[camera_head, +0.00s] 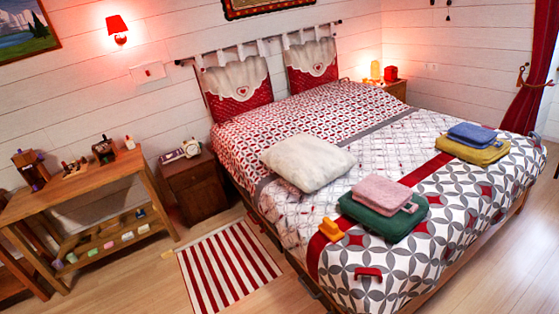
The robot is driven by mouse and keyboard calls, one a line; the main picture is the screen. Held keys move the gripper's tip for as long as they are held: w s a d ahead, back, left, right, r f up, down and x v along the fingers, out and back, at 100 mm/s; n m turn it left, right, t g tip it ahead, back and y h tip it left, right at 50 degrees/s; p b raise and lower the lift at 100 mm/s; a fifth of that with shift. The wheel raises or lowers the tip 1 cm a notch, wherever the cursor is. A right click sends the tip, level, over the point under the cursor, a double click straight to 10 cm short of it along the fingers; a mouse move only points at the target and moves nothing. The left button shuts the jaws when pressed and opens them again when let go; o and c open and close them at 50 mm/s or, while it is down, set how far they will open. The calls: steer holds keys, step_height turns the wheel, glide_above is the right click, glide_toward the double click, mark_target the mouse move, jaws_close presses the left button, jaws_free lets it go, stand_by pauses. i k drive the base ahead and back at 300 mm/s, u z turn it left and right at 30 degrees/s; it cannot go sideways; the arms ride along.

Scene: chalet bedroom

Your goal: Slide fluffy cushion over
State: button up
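A white fluffy cushion (307,162) lies on the bed (408,160), left of its middle and close to the bed's near left edge. It rests flat on the patterned bedspread, with nothing on top of it. My gripper does not show clearly in the head camera view, so I cannot see any contact with the cushion.
Pink and green folded cloths (385,209) lie right of the cushion, and blue and yellow ones (472,143) farther right. A yellow object (331,229) sits near the bed edge. A nightstand (193,188), wooden table (75,190) and striped rug (228,265) are left; floor is free at lower left.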

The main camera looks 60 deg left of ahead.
mark_target(309, 162)
steer(key=u, duration=1.85)
steer(key=i, duration=1.2)
steer(key=u, duration=0.65)
steer(key=i, duration=1.3)
steer(key=z, duration=0.6)
steer(key=i, duration=0.75)
steer(key=z, duration=0.45)
